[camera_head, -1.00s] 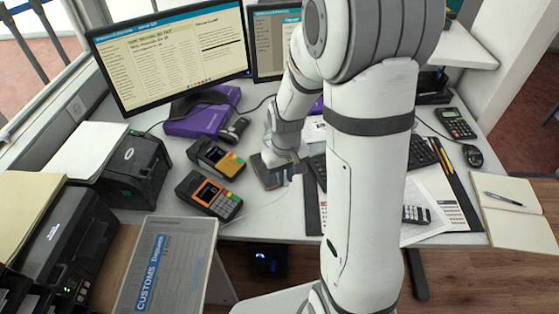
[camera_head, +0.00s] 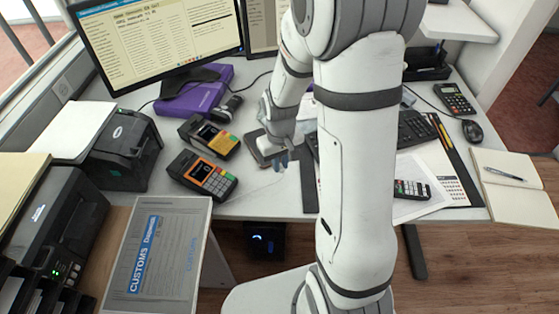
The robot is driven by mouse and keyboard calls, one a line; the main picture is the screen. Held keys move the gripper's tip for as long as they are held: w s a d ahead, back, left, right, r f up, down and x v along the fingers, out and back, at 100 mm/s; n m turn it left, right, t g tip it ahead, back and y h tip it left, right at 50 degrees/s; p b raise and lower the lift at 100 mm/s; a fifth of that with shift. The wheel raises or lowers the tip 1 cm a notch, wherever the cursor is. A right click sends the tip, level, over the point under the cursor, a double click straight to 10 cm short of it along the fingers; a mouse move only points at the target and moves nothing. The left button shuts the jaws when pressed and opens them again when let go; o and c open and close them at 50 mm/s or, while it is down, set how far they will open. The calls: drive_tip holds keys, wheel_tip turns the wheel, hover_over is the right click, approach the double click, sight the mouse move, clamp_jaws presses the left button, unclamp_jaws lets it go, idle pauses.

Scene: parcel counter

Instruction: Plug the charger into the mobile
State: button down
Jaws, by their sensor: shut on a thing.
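The mobile (camera_head: 258,144) lies on the white counter, right of the card terminals, partly hidden by my gripper. My gripper (camera_head: 282,159) is low over the counter at the mobile's near right end. It is shut on the charger's plug, which is mostly hidden by the fingers. A thin pale charger cable (camera_head: 250,193) runs from near the fingertips to the lower left across the counter. I cannot tell whether the plug touches the mobile.
Two card terminals (camera_head: 203,175) stand to the left, with a purple box (camera_head: 195,95) and a monitor (camera_head: 155,45) behind. Bare counter lies in front of the mobile.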

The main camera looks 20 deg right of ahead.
drive_tip(key=shift+f+b, duration=1.3)
drive_tip(key=shift+f, duration=0.6)
drive_tip(key=shift+w+r, duration=0.1)
drive_tip(key=shift+w, duration=0.2)
drive_tip(key=shift+w+a, duration=0.15)
drive_tip(key=shift+w, duration=0.25)
drive_tip(key=shift+f, duration=0.2)
drive_tip(key=shift+w+a, duration=0.1)
drive_tip(key=shift+w, duration=0.55)
drive_tip(key=c, duration=1.3)
unclamp_jaws()
drive_tip(key=shift+c, duration=0.2)
